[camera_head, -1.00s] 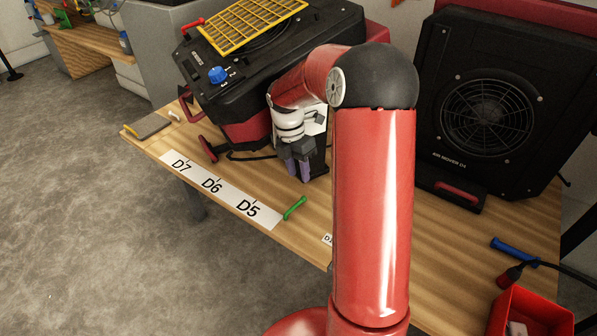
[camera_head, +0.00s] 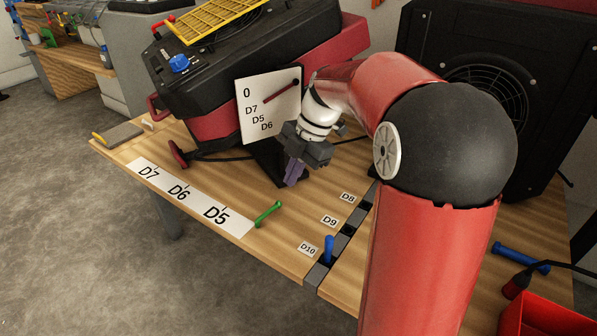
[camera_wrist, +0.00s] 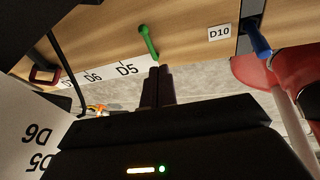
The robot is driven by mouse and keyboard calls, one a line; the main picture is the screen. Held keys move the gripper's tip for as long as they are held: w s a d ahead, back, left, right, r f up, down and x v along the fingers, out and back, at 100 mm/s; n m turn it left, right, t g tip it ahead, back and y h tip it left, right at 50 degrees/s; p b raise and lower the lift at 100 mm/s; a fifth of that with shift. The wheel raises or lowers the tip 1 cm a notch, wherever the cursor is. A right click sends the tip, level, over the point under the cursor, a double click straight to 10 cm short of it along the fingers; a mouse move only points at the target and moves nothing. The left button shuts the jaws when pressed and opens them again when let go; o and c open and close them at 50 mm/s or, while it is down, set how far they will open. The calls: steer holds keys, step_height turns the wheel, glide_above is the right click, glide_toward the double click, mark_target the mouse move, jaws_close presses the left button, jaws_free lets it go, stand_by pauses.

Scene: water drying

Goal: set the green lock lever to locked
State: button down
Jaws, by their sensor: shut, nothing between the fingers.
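The green lock lever (camera_head: 267,213) stands at the table's front edge, at the right end of the white strip (camera_head: 190,197) marked D7, D6 and D5. It leans up and to the right in the head view. In the wrist view the green lever (camera_wrist: 150,42) shows just above the fingertips. My gripper (camera_head: 291,182) is shut and empty, above the table behind the lever and apart from it in the head view. In the wrist view my gripper (camera_wrist: 159,70) has its fingers together, close to the lever in the picture; the exact gap cannot be told.
A white board (camera_head: 254,118) with a red pointer stands behind my gripper. A blue lever (camera_head: 329,248) stands in the slotted strip by the D10 label (camera_head: 308,249). A black-and-red air mover (camera_head: 215,85) sits behind. A red bin (camera_head: 550,318) is at lower right.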

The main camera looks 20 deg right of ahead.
mark_target(272, 207)
steer(key=x, duration=0.5)
steer(key=w+b+x, duration=0.1)
steer(key=x, duration=0.2)
steer(key=shift+w+d, duration=0.1)
steer(key=shift+w+a+f, duration=0.2)
steer(key=shift+w+f, duration=0.15)
steer(key=shift+f, duration=0.2)
steer(key=shift+w+a+f+n, duration=0.3)
steer(key=shift+w+n, duration=0.1)
steer(key=shift+w, duration=0.1)
steer(key=shift+s+f+b, duration=0.1)
steer(key=shift+f+b, duration=0.05)
steer(key=shift+b, duration=0.15)
